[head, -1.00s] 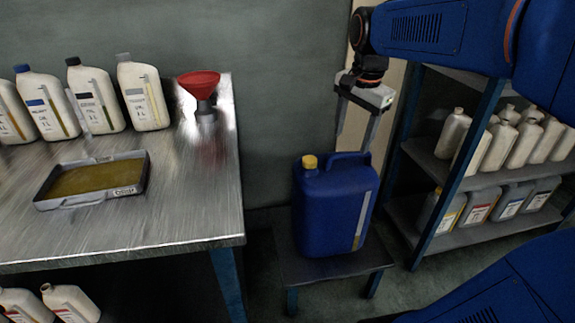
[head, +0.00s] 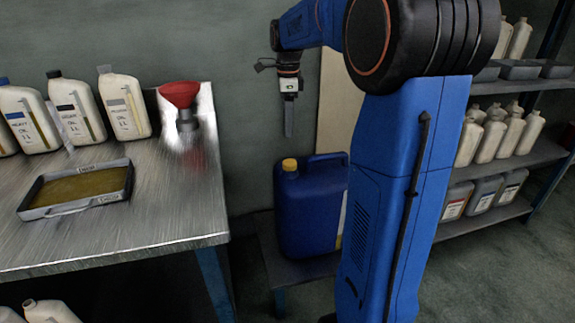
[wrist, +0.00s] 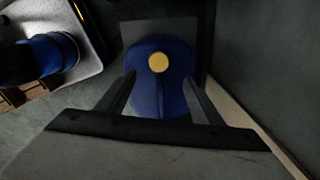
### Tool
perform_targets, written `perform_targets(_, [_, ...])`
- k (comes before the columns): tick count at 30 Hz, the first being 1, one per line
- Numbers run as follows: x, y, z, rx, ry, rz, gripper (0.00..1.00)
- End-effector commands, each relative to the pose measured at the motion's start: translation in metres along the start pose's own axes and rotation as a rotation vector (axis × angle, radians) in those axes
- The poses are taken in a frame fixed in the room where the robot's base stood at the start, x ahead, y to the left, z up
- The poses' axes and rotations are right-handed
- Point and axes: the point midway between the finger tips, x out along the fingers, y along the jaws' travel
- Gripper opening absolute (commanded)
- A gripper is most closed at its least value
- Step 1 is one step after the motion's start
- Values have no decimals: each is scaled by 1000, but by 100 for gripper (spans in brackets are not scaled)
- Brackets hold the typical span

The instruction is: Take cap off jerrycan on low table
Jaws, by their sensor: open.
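The blue jerrycan (head: 308,215) stands upright on the low table (head: 290,271), partly hidden on its right by my arm in the head view. Its yellow cap (head: 290,164) is on the spout at the top left. My gripper (head: 289,130) points down above the jerrycan, with its fingertips over the cap and a gap between. In the wrist view my gripper (wrist: 156,78) is open and empty, and the cap (wrist: 159,63) shows just beyond and between the fingertips, on top of the jerrycan (wrist: 152,92). Nothing is held.
A metal workbench (head: 178,222) on the left holds several oil bottles, a red funnel (head: 180,95) and an oil tray (head: 75,190). A shelf rack (head: 500,162) with bottles and cans stands at the right. A wall is close behind the jerrycan.

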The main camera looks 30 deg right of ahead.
Motion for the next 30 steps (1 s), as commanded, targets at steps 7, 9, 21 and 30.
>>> perform_targets(7, [45,1,0,-1,0,2,60])
perform_targets(9, [57,1,0,-1,0,2,60])
perform_targets(21, [90,1,0,-2,0,1,60])
perform_targets(30, [128,3,0,-2,0,1,60])
